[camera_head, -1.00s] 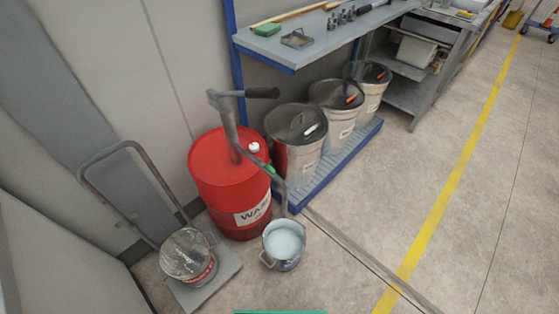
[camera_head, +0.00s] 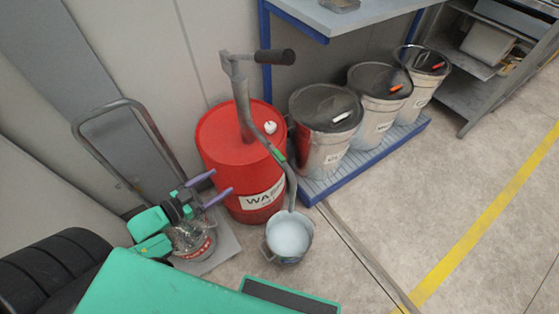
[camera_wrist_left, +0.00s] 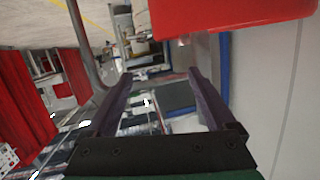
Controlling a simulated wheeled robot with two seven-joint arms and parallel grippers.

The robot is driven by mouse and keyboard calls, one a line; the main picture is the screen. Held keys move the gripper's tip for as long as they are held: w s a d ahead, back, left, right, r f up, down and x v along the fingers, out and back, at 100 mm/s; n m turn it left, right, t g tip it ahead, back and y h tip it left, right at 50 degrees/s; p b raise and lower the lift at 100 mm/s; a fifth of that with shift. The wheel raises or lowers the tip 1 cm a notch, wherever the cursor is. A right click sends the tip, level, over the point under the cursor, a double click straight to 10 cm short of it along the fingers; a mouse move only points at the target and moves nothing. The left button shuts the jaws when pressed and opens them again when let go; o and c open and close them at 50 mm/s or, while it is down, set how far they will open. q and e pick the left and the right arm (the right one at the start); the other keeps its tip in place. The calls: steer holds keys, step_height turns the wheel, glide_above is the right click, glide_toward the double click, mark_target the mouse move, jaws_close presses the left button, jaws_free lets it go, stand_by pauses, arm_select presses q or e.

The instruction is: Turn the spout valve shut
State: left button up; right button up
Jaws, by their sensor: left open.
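A curved grey spout (camera_head: 262,135) runs from the hand pump on the red waste drum (camera_head: 225,160) down to a metal pail (camera_head: 285,258) of pale blue liquid. A small green piece on the spout (camera_head: 277,153), which looks like the valve, sits partway down it. I cannot tell its setting. My left gripper (camera_head: 222,181) is open and empty, in front of the drum in the head view, left of the valve and apart from it. In the left wrist view its purple fingers (camera_wrist_left: 160,73) are spread, with the red drum (camera_wrist_left: 235,14) above. My right gripper is not in view.
A hand truck (camera_head: 130,112) carries a paint can (camera_head: 205,250), partly hidden behind my left gripper. The pump handle (camera_head: 275,57) sticks out above the drum. Several lidded buckets (camera_head: 322,160) stand on a blue-edged pallet (camera_head: 375,168). The floor to the right is clear.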

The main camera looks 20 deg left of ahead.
mark_target(277, 156)
arm_select(q)
steer(key=d+r+m+h+b, duration=0.1)
steer(key=d+r+m+h, duration=0.1)
steer(key=d+r+h, duration=0.45)
steer(key=shift+y, duration=0.95)
steer(key=b+x, duration=0.1)
steer(key=x, duration=0.8)
steer(key=b+x, duration=0.1)
steer(key=x, duration=0.4)
steer(key=shift+d+r+b, duration=0.3)
steer(key=shift+d+r, duration=0.05)
steer(key=shift+d, duration=0.05)
jaws_close()
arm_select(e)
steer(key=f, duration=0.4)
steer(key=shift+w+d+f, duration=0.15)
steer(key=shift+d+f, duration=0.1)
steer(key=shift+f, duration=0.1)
